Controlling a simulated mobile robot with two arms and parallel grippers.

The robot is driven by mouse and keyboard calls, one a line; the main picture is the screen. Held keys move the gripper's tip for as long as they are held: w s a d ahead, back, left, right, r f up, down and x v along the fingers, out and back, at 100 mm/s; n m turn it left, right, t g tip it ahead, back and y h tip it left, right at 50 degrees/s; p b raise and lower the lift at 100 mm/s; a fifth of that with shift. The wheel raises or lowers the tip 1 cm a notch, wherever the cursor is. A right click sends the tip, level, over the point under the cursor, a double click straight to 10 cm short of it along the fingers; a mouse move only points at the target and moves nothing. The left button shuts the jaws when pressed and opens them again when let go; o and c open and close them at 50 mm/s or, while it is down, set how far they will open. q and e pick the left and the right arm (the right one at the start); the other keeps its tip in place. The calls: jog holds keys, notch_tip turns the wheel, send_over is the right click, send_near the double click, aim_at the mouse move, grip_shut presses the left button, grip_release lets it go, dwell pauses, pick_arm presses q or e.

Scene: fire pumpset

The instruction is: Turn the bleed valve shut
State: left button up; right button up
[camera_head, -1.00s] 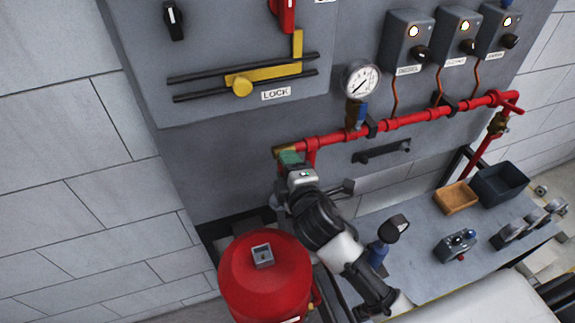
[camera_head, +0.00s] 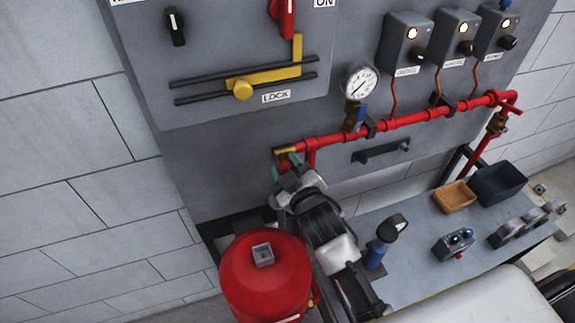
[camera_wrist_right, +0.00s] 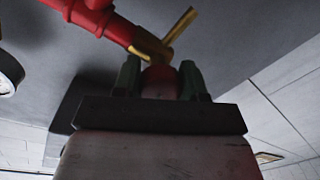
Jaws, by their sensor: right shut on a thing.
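The bleed valve is the brass fitting (camera_head: 285,151) at the left end of the red pipe. In the right wrist view its brass body (camera_wrist_right: 150,45) has a thin brass stem sticking up to the right. A red handle (camera_wrist_right: 160,80) sits below the brass, between the two green fingertips. My right gripper (camera_head: 285,167) is at the valve from below, and its fingertips (camera_wrist_right: 157,80) are shut on this red handle. The gripper hides part of the handle, so its exact angle is unclear. My left gripper is not in view.
A red tank (camera_head: 265,280) stands just below and left of my right arm. A pressure gauge (camera_head: 360,83) and the red pipe (camera_head: 400,121) run along the grey panel. A bench (camera_head: 415,245) with an orange tray (camera_head: 454,197) and a dark bin (camera_head: 498,183) is at the right.

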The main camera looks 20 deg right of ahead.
jog(key=shift+f+m, duration=0.2)
jog(key=shift+m, duration=0.5)
jog(key=o, duration=0.9)
jog(key=shift+r, duration=0.1)
jog(key=shift+s, duration=0.1)
jog(key=shift+s, duration=0.25)
jog(key=s+b, duration=0.1)
jog(key=s, duration=0.2)
jog(key=s+b, duration=0.1)
jog(key=s, duration=0.2)
jog(key=s+d+b, duration=0.1)
jog(key=s, duration=0.3)
jog(key=shift+r, duration=0.25)
jog(key=shift+s+f, duration=0.1)
jog(key=shift+s, duration=0.05)
